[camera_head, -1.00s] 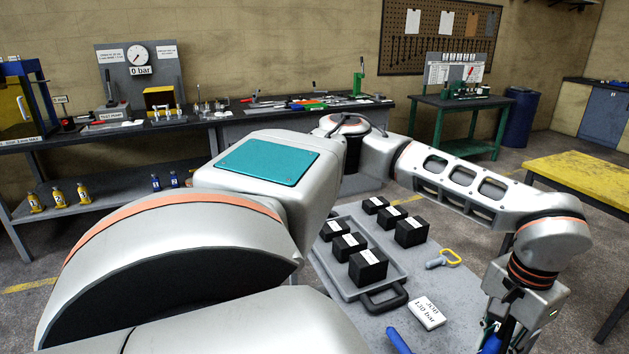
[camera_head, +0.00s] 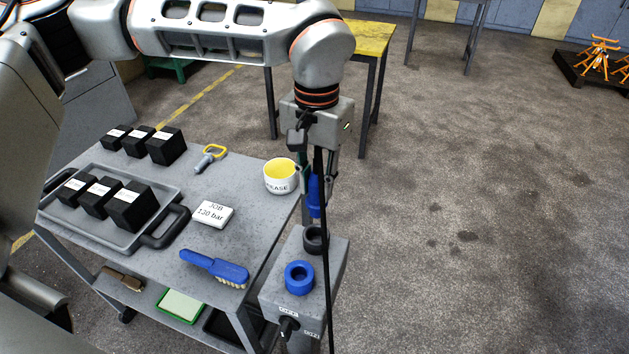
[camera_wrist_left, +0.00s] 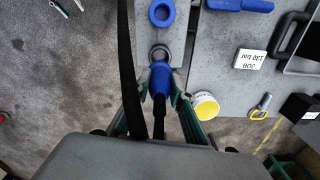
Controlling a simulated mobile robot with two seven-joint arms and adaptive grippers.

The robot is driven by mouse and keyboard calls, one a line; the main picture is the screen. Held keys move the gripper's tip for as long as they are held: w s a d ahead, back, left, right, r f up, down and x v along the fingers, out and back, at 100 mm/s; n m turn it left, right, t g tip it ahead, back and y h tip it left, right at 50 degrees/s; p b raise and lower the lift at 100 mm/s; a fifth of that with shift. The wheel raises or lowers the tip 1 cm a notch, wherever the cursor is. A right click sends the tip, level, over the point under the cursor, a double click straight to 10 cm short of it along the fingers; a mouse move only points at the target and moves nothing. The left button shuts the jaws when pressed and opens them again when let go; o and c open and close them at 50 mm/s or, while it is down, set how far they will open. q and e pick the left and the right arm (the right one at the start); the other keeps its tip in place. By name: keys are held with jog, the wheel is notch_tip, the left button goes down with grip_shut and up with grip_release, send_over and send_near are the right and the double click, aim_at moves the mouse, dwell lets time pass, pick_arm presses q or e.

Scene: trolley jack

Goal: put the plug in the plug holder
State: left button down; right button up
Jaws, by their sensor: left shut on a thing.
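My left gripper (camera_head: 314,190) points down at the right end of the trolley, shut on a blue plug (camera_head: 315,197). In the left wrist view the plug (camera_wrist_left: 160,80) sits between the fingertips (camera_wrist_left: 158,100), its end overlapping a dark ring. A grey box with two round sockets, seemingly the plug holder (camera_head: 275,292), is fixed at the trolley's end. It has a blue ring (camera_head: 299,278) in front and a dark ring (camera_head: 315,238) behind. In the head view the plug shows just above the dark ring, apart from it. My right gripper is out of view.
A black hose (camera_head: 323,260) hangs past the gripper and box. On the trolley (camera_head: 230,160) are a grease cup (camera_head: 281,176), blue brush (camera_head: 215,267), job card (camera_head: 212,214), yellow-handled pin (camera_head: 210,158) and a tray of black blocks (camera_head: 100,238). Open floor lies right.

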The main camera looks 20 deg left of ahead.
aim_at(316, 204)
pick_arm(q)
jog(key=shift+r+p, duration=0.1)
jog(key=shift+p, duration=0.2)
jog(key=shift+f+b, duration=1.35)
jog(key=shift+f, duration=1.65)
jog(key=shift+p, duration=0.75)
jog(key=shift+f+b, duration=0.9)
jog(key=shift+f, duration=1.25)
jog(key=c, duration=1.7)
grip_release()
jog(key=shift+r, duration=0.1)
notch_tip(316, 204, up, 12)
jog(key=shift+f, duration=0.1)
